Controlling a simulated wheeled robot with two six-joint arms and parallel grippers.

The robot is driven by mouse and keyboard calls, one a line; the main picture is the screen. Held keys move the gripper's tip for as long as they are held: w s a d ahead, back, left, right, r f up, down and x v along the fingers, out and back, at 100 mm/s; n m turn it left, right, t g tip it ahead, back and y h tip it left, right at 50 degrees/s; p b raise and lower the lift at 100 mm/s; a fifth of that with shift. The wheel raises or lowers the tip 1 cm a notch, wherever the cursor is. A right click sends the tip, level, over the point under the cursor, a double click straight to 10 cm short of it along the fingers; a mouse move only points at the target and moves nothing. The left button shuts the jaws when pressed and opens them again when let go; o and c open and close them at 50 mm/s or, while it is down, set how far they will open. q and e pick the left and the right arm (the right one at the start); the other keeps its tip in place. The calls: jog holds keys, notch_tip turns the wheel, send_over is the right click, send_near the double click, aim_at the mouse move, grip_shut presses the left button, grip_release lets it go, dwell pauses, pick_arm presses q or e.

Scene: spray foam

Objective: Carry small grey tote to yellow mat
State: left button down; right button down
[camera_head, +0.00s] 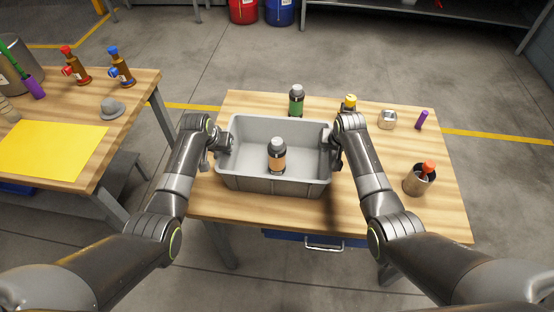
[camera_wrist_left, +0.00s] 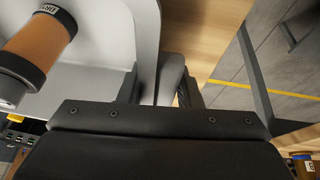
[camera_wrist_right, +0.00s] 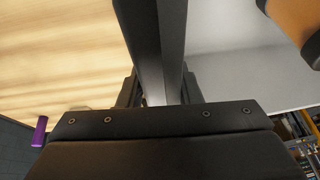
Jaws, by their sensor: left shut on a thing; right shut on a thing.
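The small grey tote (camera_head: 275,185) is on the right wooden table in the head view, with an orange-labelled can (camera_head: 277,157) standing inside it. My left gripper (camera_head: 226,142) is shut on the tote's left wall, and my right gripper (camera_head: 337,150) is shut on its right wall. The tote wall shows between the fingers in the left wrist view (camera_wrist_left: 147,50) and the right wrist view (camera_wrist_right: 160,40). I cannot tell whether the tote touches the tabletop. The yellow mat (camera_head: 52,149) lies on the left wooden table (camera_head: 115,150).
A grey hat-shaped thing (camera_head: 112,108) and two brown bottles (camera_head: 76,66) are beyond the mat. A floor gap separates the tables.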

pick_arm(q)
jog(key=shift+r, duration=0.25)
pick_arm(e)
jog(key=shift+r, duration=0.2)
